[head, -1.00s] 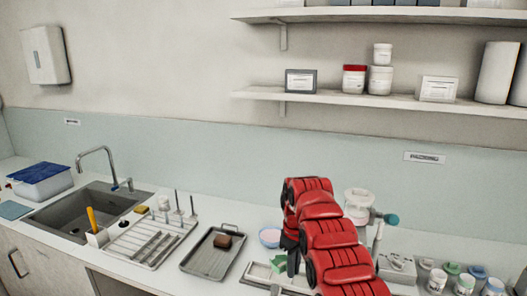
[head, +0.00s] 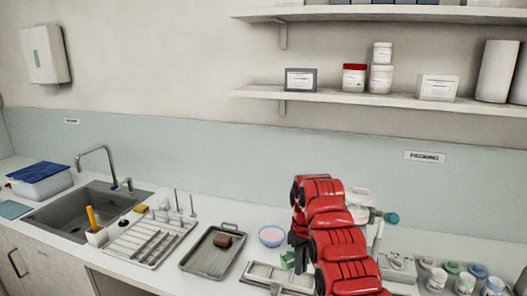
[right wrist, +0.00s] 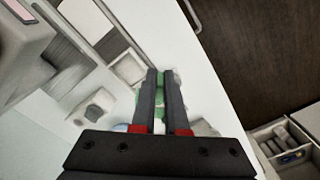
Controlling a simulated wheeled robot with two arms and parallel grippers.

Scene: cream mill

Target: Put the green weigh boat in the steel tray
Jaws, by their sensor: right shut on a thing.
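The steel tray (head: 193,264) lies on the counter left of my right arm, with a small brown block (head: 222,241) in it. The green weigh boat (head: 288,260) shows in the head view as a small green patch beside my right gripper (head: 301,257), partly hidden by the red arm. In the right wrist view, my right gripper (right wrist: 160,76) is nearly closed, with green of the weigh boat (right wrist: 161,92) between its fingers. It is shut on the boat, to the right of the steel tray and apart from it. My left gripper is not in view.
A blue bowl (head: 271,236) with pink contents stands between the tray and my right arm. A white rack (head: 150,240) and the sink (head: 85,218) are further left. Several lidded jars (head: 464,284) stand at the right. A pale frame (head: 262,270) lies near the front.

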